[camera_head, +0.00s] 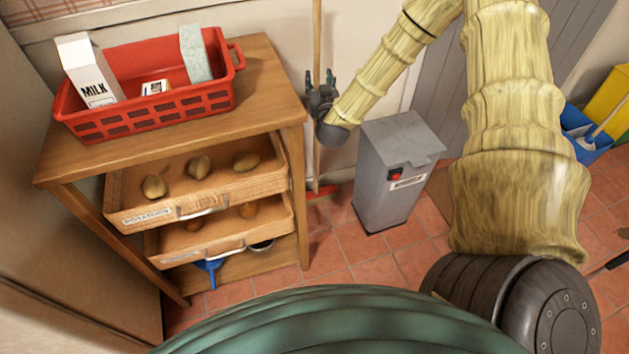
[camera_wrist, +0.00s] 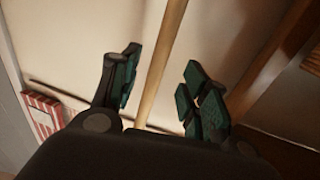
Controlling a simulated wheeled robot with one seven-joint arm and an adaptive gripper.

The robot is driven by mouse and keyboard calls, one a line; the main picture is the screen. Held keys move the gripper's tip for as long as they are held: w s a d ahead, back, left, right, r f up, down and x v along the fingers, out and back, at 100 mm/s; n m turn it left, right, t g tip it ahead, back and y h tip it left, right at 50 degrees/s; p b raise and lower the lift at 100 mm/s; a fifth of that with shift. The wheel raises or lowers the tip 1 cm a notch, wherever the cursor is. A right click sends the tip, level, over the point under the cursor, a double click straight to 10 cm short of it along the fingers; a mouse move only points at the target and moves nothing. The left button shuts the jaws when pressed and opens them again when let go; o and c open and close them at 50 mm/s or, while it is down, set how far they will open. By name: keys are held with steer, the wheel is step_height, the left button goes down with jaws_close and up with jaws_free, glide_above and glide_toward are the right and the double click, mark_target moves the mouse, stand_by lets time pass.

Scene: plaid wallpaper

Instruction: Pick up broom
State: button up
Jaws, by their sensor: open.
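The broom (camera_head: 317,42) stands upright against the wall, between the wooden shelf unit and the grey bin. Its thin wooden handle also shows in the wrist view (camera_wrist: 163,62), and a bit of its red head (camera_head: 322,192) shows on the floor. My gripper (camera_head: 321,80) is at the handle at about shelf-top height. In the wrist view my gripper (camera_wrist: 158,85) is open, and the handle runs between its two fingers with a gap on each side. The handle looks closer to the left finger. Whether either finger touches it I cannot tell.
A wooden shelf unit (camera_head: 270,85) with drawers stands left, bearing a red basket (camera_head: 150,117) with a milk carton (camera_head: 90,72). A grey bin (camera_head: 390,170) stands close right of the handle. Blue and yellow buckets (camera_head: 582,130) stand far right. Tiled floor (camera_head: 340,265) is clear in front.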

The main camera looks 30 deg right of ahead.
mark_target(317, 71)
steer(key=shift+x, duration=3.25)
jaws_close()
